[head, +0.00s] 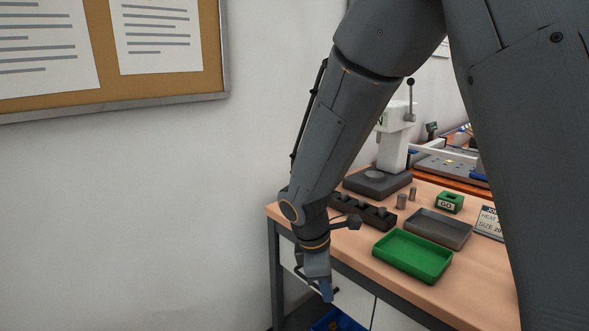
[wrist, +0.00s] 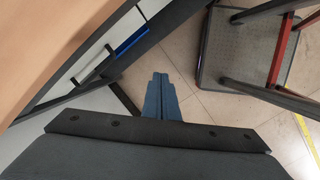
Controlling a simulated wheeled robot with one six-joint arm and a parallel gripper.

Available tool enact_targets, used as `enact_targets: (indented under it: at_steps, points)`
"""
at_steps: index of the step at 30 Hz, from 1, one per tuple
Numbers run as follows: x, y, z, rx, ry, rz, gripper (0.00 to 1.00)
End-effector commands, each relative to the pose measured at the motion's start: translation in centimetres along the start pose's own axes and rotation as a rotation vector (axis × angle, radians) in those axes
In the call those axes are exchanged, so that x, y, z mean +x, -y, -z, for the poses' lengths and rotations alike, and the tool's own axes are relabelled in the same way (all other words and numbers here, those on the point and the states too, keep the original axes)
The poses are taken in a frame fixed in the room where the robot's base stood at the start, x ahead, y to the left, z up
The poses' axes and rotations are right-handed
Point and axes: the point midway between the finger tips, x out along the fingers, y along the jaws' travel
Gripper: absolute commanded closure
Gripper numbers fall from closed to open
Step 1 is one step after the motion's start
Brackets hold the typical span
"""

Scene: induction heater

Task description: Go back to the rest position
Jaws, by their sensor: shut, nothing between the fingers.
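My gripper (head: 326,289) hangs pointing down in front of the near left edge of the wooden-topped workbench (head: 376,257) in the head view. In the wrist view my gripper (wrist: 160,82) has its blue-grey fingers together, over the tiled floor. Nothing shows between the fingers. The bench edge lies to its left in the wrist view, apart from it.
On the bench are a green tray (head: 413,256), a grey tray (head: 438,229), a black block with posts (head: 362,211), a green GO block (head: 450,202) and a white press (head: 393,147). In the wrist view a dark platform (wrist: 238,75) stands at right.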

Motion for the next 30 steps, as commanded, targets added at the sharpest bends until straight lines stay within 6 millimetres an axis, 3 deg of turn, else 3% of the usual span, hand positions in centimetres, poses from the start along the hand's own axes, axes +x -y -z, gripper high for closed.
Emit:
enact_targets:
  at_steps: [3,9,15,21,30]
  points:
    - [-0.6,2.3,-4.0,0.308,-0.028,0.049,1.00]
    - [-1.6,7.6,-9.8,0.934,-0.070,0.152,1.00]
    - [-2.2,11.4,-12.5,1.369,-0.086,0.228,1.00]
    - [-2.2,12.7,-13.5,1.512,-0.088,0.256,1.00]
    - [-2.2,12.7,-13.5,1.511,-0.088,0.256,1.00]
